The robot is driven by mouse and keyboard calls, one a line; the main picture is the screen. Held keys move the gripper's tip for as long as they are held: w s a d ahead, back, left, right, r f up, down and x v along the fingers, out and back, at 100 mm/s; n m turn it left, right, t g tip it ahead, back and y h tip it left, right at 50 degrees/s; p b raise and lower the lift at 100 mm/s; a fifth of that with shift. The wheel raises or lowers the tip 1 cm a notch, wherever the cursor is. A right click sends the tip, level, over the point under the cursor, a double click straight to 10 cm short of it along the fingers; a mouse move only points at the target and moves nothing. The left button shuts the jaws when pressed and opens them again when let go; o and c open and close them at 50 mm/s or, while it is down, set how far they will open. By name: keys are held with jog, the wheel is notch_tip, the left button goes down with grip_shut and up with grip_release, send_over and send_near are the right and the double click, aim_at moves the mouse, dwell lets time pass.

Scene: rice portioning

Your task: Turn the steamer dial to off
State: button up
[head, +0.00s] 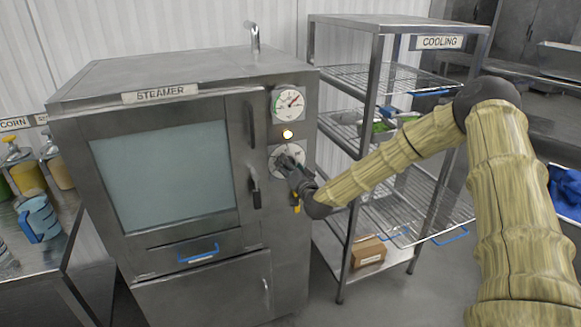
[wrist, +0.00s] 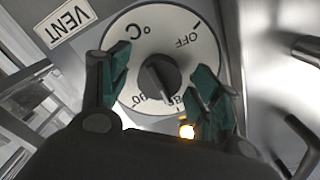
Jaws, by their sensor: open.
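The steamer (head: 90,85) is a steel cabinet with a glass door. Its dial (head: 276,172) is a round white plate on the right front panel, partly hidden by my gripper (head: 292,170) in the head view. In the wrist view the dial (wrist: 190,40) appears turned over, with OFF at upper right and temperature marks along the bottom. Its dark knob (wrist: 158,78) lies between the green-padded fingers of my gripper (wrist: 162,72). The fingers are open, with a gap on each side of the knob. The knob's bar lies toward the temperature marks, away from OFF.
A lit amber lamp (head: 287,134) and a gauge (head: 288,102) are above the dial. The door handle (head: 254,186) stands out just left of my gripper. A wire cooling rack (head: 374,85) stands at the right. A VENT label (wrist: 65,22) shows in the wrist view.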

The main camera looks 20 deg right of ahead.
jog(key=c, duration=1)
jog(key=shift+f+n+b, duration=0.1)
jog(key=shift+n+b, duration=0.2)
